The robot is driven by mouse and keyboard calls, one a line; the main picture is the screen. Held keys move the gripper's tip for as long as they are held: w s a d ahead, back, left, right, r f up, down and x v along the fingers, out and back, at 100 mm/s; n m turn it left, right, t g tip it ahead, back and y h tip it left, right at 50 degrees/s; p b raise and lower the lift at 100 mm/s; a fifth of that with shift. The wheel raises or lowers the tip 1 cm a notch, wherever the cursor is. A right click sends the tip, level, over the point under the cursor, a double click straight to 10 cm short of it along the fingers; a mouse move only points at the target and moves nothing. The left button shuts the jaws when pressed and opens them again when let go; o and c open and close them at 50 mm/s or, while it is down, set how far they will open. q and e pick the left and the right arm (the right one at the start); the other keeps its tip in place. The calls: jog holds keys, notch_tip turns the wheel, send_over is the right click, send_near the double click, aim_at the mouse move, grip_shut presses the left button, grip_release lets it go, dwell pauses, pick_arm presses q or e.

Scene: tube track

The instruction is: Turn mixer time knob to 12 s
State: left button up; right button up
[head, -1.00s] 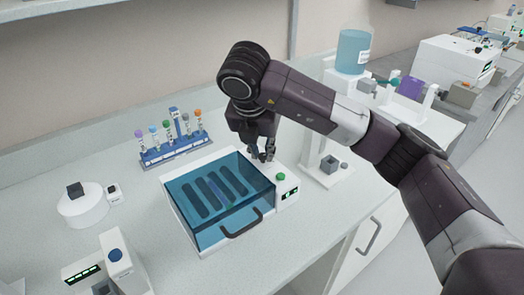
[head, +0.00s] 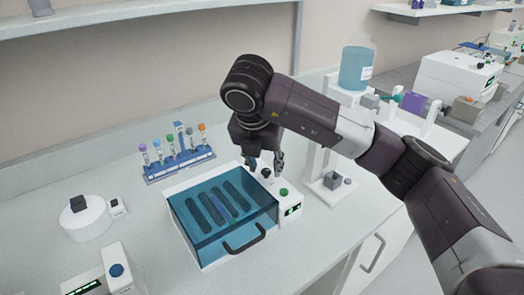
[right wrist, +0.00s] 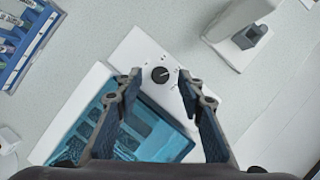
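The mixer (head: 192,252) is a white box with a blue see-through lid, a black front handle (head: 244,240), a green button (head: 284,192) and a small lit display (head: 292,210), too small to read. Its black round time knob (head: 266,173) is on the white panel behind the button. In the right wrist view the knob (right wrist: 160,74) shows a pale pointer mark, with small marks around it. My right gripper (head: 265,164) is open and empty above the knob. Its fingers stand either side of the knob in the right wrist view (right wrist: 166,88), apart from it. My left gripper is not in view.
A blue rack (head: 180,166) with several capped tubes stands behind the mixer. A white stand (head: 324,190) with a grey block is close on the right. A round white device (head: 86,219) and a white instrument (head: 118,272) are on the left. Bench between them is clear.

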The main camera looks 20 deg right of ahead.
jog(key=v, duration=1.1)
jog(key=shift+r, duration=0.15)
